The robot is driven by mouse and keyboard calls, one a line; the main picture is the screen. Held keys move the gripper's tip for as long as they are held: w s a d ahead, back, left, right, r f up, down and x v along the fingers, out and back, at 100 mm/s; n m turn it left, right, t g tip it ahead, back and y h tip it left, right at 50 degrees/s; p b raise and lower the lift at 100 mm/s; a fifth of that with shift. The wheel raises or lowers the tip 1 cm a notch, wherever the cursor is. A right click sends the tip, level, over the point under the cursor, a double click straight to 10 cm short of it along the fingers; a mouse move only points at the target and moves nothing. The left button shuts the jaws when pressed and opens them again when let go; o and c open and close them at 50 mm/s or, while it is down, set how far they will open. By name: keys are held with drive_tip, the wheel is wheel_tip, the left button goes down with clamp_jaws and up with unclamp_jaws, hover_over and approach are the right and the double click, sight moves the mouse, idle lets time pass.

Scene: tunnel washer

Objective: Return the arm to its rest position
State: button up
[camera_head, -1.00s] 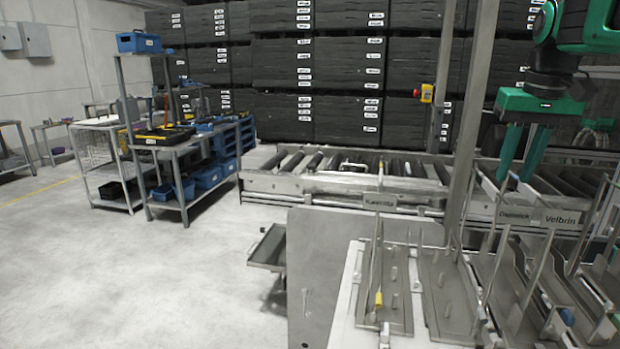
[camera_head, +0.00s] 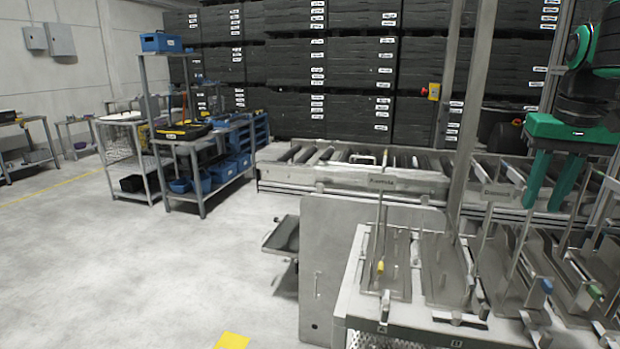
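My gripper (camera_head: 540,205) is at the upper right of the head view, with two green fingers pointing down from a green body. A gap shows between the fingers, and I see nothing held between them. It hangs above the right part of the metal fixture table (camera_head: 415,322), in front of the roller conveyor. My arm goes up and out of the picture at the top right. The fixture plates stand below the gripper, with thin upright rods, a yellow-tipped part (camera_head: 380,267) and a blue-tipped part (camera_head: 547,286).
A roller conveyor (camera_head: 350,178) runs behind the fixtures. A metal post (camera_head: 470,110) stands left of my gripper. Black stacked crates (camera_head: 350,65) fill the back. Shelving with blue bins (camera_head: 238,165) stands at the left. The grey floor (camera_head: 130,265) at the left is open.

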drive_tip(key=s+a+f+m+g, duration=0.1)
drive_tip(key=s+a+f+m, duration=0.1)
drive_tip(key=s+f, duration=1.9)
drive_tip(key=shift+s+m+g+y, duration=0.3)
drive_tip(key=shift+s+g+y, duration=0.1)
drive_tip(key=shift+s, duration=0.3)
drive_tip(key=shift+a, duration=0.1)
